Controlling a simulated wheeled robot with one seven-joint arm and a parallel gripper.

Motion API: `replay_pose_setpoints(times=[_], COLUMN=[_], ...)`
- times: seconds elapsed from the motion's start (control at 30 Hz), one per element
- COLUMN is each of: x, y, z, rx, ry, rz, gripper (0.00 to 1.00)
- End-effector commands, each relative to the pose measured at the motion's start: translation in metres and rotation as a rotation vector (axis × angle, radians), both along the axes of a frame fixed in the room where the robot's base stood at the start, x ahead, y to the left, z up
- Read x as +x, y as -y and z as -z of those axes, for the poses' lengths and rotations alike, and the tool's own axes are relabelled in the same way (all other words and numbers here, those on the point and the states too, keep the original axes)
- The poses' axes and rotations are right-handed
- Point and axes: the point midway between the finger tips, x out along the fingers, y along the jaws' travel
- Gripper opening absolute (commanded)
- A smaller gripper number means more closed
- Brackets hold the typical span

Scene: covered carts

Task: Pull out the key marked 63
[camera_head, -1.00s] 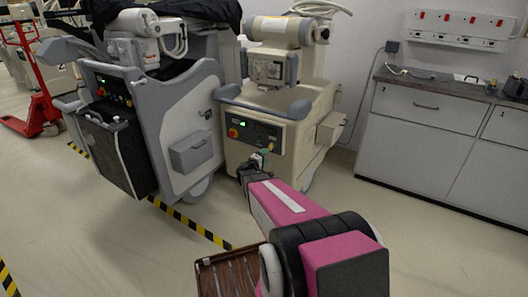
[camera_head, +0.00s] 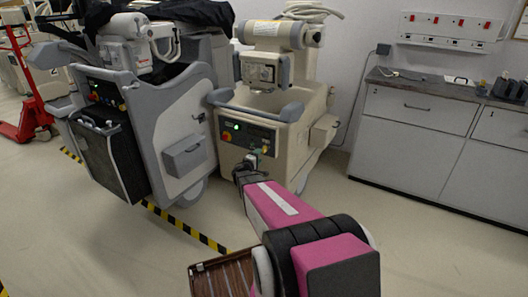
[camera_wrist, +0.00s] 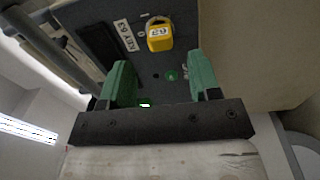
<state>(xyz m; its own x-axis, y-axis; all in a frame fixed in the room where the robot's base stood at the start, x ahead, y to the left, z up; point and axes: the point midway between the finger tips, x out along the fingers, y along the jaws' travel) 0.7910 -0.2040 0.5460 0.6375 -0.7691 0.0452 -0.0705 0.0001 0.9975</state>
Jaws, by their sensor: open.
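The yellow key tag marked 63 (camera_wrist: 159,38) hangs on a dark panel (camera_wrist: 100,42) at the top middle of the wrist view. A white label reading KEY 63 (camera_wrist: 125,35) is beside it on the left. My gripper (camera_wrist: 159,78) has its two green fingers spread apart and empty. The key tag shows beyond the fingertips, between their directions, with no visible contact. In the head view my gripper (camera_head: 251,162) is up close to the front panel of the beige cart (camera_head: 310,105). The key itself is too small to make out there.
A green light (camera_wrist: 145,103) and a green round button (camera_wrist: 171,75) show near the fingers. A grey cart (camera_head: 165,125) stands close on the left. Grey cabinets (camera_head: 415,140) stand on the right. Open floor lies between them and my arm.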

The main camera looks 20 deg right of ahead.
Motion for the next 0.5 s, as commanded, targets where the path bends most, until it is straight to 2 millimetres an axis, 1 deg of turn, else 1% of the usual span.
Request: replay_pose_setpoints(times=[0.03, 0.3, 0.5], x=[0.006, 0.028, 0.038], y=[0.006, 0.032, 0.045], z=[0.0, -0.001, -0.002], rx=[0.0, 0.0, 0.0], ry=[0.0, 0.0, 0.0], rz=[0.001, 0.001, -0.001], gripper=[0.57, 0.57, 0.57])
